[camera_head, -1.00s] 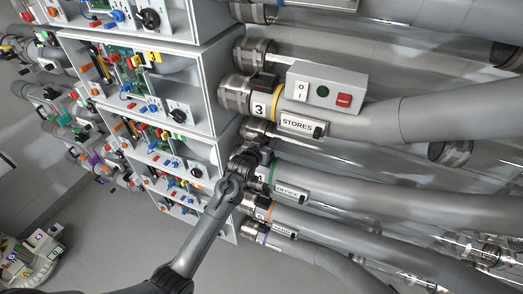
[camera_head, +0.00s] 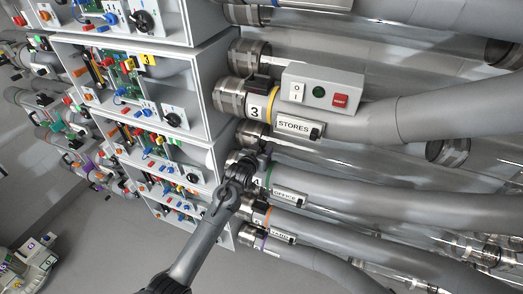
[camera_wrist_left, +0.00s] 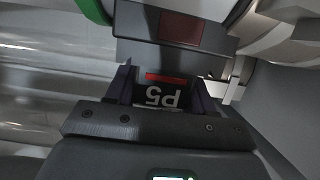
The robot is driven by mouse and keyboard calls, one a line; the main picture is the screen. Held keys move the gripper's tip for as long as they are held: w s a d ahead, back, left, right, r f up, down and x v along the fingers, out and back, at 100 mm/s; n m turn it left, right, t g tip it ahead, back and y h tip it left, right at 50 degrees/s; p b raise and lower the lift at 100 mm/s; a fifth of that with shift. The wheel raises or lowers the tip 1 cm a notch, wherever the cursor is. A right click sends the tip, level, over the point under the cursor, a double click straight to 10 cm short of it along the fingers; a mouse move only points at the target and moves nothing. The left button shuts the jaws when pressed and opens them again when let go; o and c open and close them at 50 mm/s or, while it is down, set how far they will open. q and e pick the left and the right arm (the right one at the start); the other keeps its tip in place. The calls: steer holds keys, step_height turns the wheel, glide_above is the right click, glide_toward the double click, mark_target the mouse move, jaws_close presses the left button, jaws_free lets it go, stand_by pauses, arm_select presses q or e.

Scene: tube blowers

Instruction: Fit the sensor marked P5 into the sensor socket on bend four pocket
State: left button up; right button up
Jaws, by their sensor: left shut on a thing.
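The P5 sensor (camera_wrist_left: 158,97) is a small dark block with a red stripe and white lettering, upside down in the left wrist view. My left gripper (camera_wrist_left: 160,92) is shut on it, a finger on either side. A dark grey block with a dull red window (camera_wrist_left: 181,28) lies just beyond the sensor, close against its far end; I cannot tell if they touch. In the head view my left gripper (camera_head: 248,163) is at the green-ringed bend (camera_head: 390,208) below the STORES bend. It hides the sensor and pocket there. My right gripper is not in view.
The STORES bend, number 3 (camera_head: 360,122), with a grey switch box (camera_head: 321,90), runs above. Bends with orange and purple rings lie below. White cabinets of coloured parts (camera_head: 125,80) stand to the left. Open floor shows at lower left.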

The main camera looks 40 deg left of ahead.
arm_select(q)
steer(key=shift+f, duration=0.3)
stand_by(0.4)
steer(key=o, duration=1.1)
steer(key=shift+s, duration=0.15)
steer(key=b+v, duration=0.2)
steer(key=v, duration=0.8)
steer(key=shift+s+d+r, duration=0.15)
steer(key=shift+s, duration=0.05)
